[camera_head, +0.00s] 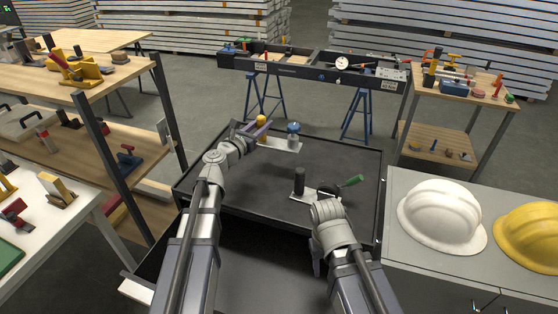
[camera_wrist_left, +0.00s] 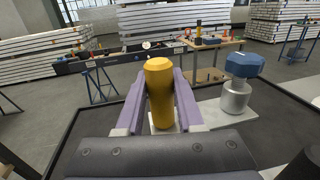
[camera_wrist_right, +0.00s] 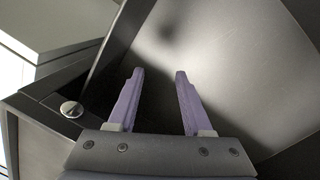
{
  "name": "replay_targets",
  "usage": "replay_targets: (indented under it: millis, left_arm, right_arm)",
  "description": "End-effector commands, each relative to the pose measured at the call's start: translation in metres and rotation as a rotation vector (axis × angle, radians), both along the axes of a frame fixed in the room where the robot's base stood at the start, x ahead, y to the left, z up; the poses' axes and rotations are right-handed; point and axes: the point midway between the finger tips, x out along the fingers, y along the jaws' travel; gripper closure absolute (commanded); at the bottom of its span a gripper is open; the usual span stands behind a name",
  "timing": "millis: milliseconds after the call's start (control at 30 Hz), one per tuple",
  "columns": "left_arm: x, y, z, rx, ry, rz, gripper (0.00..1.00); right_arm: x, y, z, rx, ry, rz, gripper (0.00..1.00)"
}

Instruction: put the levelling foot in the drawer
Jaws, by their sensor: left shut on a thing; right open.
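My left gripper (camera_head: 262,127) is shut on a yellow, upright, peg-shaped thing (camera_wrist_left: 160,92) at the far left of the cart top. A blue-topped metal thing (camera_head: 293,130) stands to its right on a pale plate; it also shows in the left wrist view (camera_wrist_left: 239,82). A black upright cylinder (camera_head: 299,181) and a green-handled tool (camera_head: 350,182) are nearer me. I cannot tell for sure which is the levelling foot. A dark open space, seemingly the drawer (camera_head: 258,252), lies below the cart top's near edge. My right gripper (camera_wrist_right: 158,75) is open and empty above a dark surface.
The black cart top (camera_head: 235,190) has a raised rim and clear room at its left and middle. A grey cabinet with a white hard hat (camera_head: 440,213) and a yellow one (camera_head: 530,232) stands close on the right. Wooden shelves (camera_head: 120,130) stand close on the left.

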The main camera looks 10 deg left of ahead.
Motion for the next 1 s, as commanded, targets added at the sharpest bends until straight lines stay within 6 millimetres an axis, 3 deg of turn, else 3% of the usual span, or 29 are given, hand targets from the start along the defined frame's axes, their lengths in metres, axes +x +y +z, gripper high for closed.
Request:
replay_targets:
  millis: [400, 733, 1000]
  left_arm:
    - [0.0, 0.0, -0.057, -0.002, 0.0, -0.001, 1.0]
    - [0.0, 0.0, -0.063, -0.002, 0.0, -0.001, 1.0]
    - [0.0, 0.0, -0.093, -0.002, 0.0, -0.001, 1.0]
  right_arm:
    - [0.0, 0.0, -0.058, 0.0, 0.0, 0.0, 0.5]
    - [0.0, 0.0, -0.064, 0.0, 0.0, 0.0, 0.5]
    - [0.0, 0.0, -0.093, 0.0, 0.0, 0.0, 0.5]
